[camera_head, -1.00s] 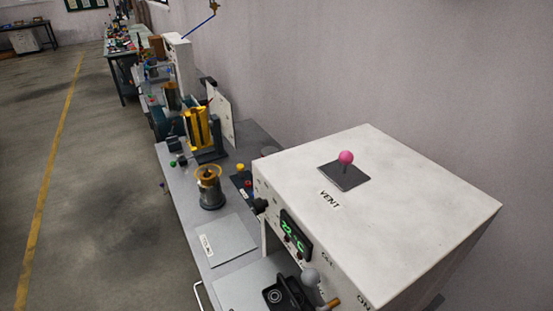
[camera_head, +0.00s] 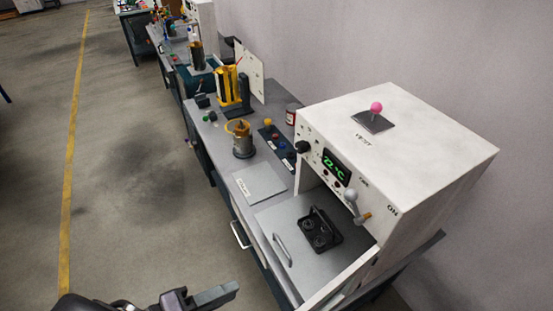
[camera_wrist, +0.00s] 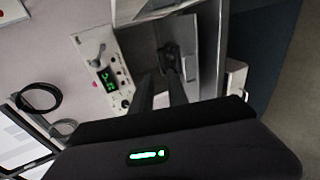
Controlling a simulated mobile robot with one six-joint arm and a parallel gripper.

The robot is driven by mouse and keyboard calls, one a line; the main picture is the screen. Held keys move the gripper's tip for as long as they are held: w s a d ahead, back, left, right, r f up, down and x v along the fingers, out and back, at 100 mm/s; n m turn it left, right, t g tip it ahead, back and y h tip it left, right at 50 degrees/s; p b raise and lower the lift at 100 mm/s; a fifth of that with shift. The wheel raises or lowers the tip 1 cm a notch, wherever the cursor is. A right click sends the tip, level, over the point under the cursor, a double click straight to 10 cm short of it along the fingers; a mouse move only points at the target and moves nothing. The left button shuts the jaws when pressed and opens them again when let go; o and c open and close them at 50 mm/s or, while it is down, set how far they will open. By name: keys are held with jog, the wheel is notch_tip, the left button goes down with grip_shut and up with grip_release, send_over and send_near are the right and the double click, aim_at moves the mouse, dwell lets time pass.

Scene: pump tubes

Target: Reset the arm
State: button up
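My gripper (camera_head: 222,293) shows at the bottom of the head view, dark and partly cut off by the lower frame edge. It is in front of the bench and apart from everything on it. In the wrist view, two dark fingers of my gripper (camera_wrist: 161,76) stand apart with a visible gap and nothing held between them. The white oven (camera_head: 420,130) is beyond the fingers, and its green display also shows in the wrist view (camera_wrist: 106,78).
The oven front is open, with a grey plate (camera_head: 268,218) bearing a black fixture (camera_head: 321,232). A metal pot (camera_head: 242,146), a yellow holder (camera_head: 228,86) and a small button panel (camera_head: 280,148) stand on the bench. Open floor (camera_head: 130,190) lies to the left.

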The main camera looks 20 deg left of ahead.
jog(key=w+d+r+m+g+y+b, duration=0.1)
jog(key=w+d+r+m+g+b, duration=0.15)
jog(key=w+d+g, duration=0.4)
jog(key=w+d+r+m+g+y+b, duration=0.1)
jog(key=w+d+r+m+g, duration=0.2)
jog(key=d, duration=0.7)
jog(key=s+d+r+m+t+y+b, duration=0.1)
jog(key=d+r+m+t+y+b, duration=0.1)
jog(key=d+m+y, duration=0.2)
jog(key=s+d+r+m+t+y+b, duration=0.1)
jog(key=d+m+y, duration=0.3)
jog(key=d, duration=0.5)
jog(key=shift+s+d+r+m+t+b, duration=0.15)
jog(key=shift+s+r+m+t+b, duration=0.35)
jog(key=shift+r+m+b, duration=0.35)
